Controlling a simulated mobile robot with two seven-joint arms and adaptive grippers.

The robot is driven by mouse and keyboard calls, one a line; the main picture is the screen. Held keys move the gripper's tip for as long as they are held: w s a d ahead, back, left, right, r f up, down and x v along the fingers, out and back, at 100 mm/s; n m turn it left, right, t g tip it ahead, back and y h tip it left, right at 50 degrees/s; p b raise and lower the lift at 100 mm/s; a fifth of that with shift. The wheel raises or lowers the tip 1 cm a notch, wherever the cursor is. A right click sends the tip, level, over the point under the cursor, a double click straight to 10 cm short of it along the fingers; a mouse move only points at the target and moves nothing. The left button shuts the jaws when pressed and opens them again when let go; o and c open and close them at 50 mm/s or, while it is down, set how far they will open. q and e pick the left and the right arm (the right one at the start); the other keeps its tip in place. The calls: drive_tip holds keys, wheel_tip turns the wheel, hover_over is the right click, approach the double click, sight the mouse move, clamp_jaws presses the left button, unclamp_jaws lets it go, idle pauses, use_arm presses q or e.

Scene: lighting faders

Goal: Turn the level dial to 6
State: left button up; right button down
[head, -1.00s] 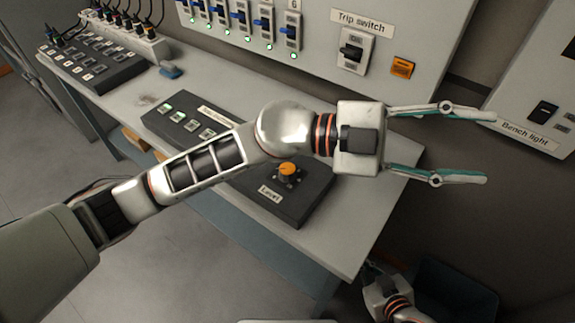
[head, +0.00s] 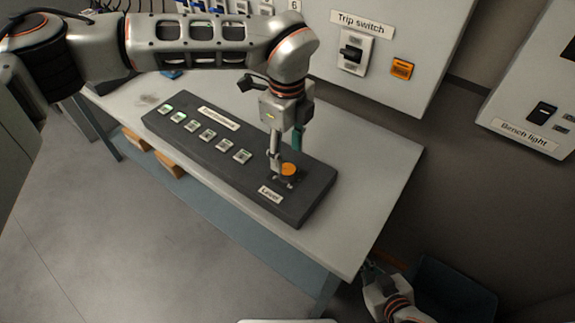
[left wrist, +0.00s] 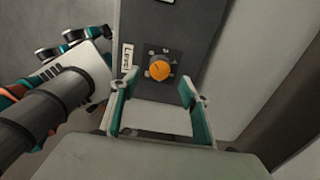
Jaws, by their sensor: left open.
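The level dial (head: 289,169) is an orange knob near the right end of a dark control box (head: 318,190), beside a "Level" label (head: 270,193). My left gripper (head: 284,160) points down over the dial, its fingers partly in front of it. In the left wrist view the dial (left wrist: 160,69) lies ahead between the two open fingers (left wrist: 155,92), apart from both. Small scale marks ring the dial; I cannot read where it points. My right gripper (head: 375,280) is partly in view at the bottom right; its fingers are not clear.
Several lit buttons (head: 207,134) run along the box. A wall panel with a trip switch (head: 350,55) and an orange indicator (head: 402,68) stands behind. A bench light switch (head: 541,113) is at the far right. The bench's right end (head: 385,180) is bare.

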sight(287, 169)
use_arm(q)
wheel_tip(287, 169, down, 6)
drive_tip(key=shift+r+p, duration=0.1)
drive_tip(key=shift+p, duration=0.3)
drive_tip(key=shift+c, duration=0.4)
drive_tip(key=c, duration=1)
